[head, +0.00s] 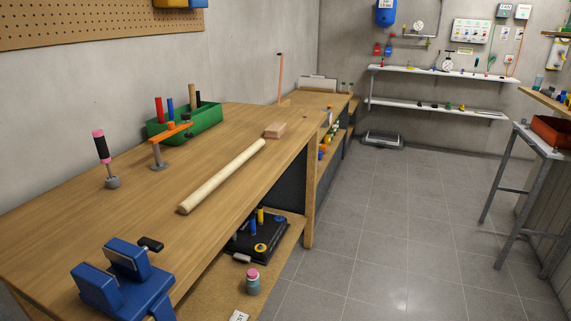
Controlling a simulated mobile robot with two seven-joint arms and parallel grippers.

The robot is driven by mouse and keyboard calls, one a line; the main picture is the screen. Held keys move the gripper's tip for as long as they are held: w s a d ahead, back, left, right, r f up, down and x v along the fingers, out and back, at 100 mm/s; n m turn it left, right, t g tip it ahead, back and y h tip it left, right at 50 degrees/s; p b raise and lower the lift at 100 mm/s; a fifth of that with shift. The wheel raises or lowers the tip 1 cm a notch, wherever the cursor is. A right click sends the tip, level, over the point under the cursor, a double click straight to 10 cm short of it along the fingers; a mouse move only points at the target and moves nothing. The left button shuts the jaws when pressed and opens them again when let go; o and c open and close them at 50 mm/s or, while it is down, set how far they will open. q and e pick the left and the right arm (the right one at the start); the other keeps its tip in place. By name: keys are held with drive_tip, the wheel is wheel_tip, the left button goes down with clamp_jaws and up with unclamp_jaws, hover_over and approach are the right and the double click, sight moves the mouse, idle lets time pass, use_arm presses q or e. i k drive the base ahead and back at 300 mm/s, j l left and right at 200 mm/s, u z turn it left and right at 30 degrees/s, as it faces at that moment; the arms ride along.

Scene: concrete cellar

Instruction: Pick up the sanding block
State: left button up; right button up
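A small reddish-brown block (275,130), which looks like the sanding block, lies flat on the wooden workbench (90,225). It sits towards the far end of the bench, just beyond the end of a pale wooden rod (222,176) and apart from it. Nothing covers the block. Neither of my grippers shows in the head view.
A blue vise (125,280) stands at the bench's near end. A green box (185,122) with upright tools, an orange-topped clamp (168,145) and a pink-and-black handled tool (102,158) stand along the wall side. The tiled floor (400,220) right of the bench is clear.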

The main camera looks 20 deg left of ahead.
sight(276, 130)
drive_tip(key=i+l+z, duration=0.1)
drive_tip(key=i+l, duration=0.2)
drive_tip(key=i, duration=0.2)
drive_tip(key=i+l+z, duration=0.1)
drive_tip(key=i+l, duration=0.15)
drive_tip(key=i, duration=0.25)
drive_tip(key=i+u, duration=0.15)
drive_tip(key=u, duration=0.3)
drive_tip(key=i+u, duration=0.2)
drive_tip(key=u, duration=0.2)
drive_tip(key=i+u, duration=0.15)
drive_tip(key=u, duration=0.3)
drive_tip(key=i+l+u, duration=0.15)
drive_tip(key=u, duration=0.25)
drive_tip(key=i+l+u, duration=0.1)
drive_tip(key=u, duration=0.35)
drive_tip(key=l+u, duration=0.3)
drive_tip(key=u, duration=0.15)
drive_tip(key=i+l, duration=0.05)
